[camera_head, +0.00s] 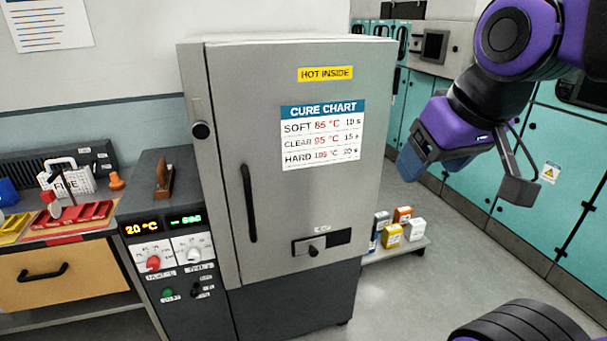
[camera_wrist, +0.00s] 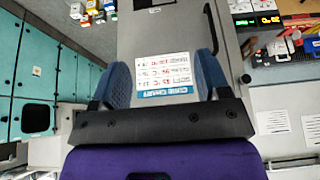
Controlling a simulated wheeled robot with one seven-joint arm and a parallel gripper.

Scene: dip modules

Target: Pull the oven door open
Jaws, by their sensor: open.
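The oven door (camera_head: 285,205) is a tall light grey panel and looks closed. It carries a yellow "HOT INSIDE" label and a cure chart. Its handle (camera_head: 249,203) is a black upright bar on the left side of the door. In the wrist view the door (camera_wrist: 150,32) appears upside down, and the handle (camera_wrist: 210,25) shows at the top beside one finger. My gripper (camera_head: 464,178) is open and empty, out to the right of the oven in the head view. Its blue fingers also frame the cure chart in the wrist view (camera_wrist: 164,68). The gripper is apart from the handle.
A control panel (camera_head: 172,255) with lit displays and knobs adjoins the oven's left side. A cluttered workbench (camera_head: 60,285) stands further left. Small boxes (camera_head: 400,231) sit on a low shelf right of the oven. Teal cabinets (camera_head: 480,190) line the right. Floor between is clear.

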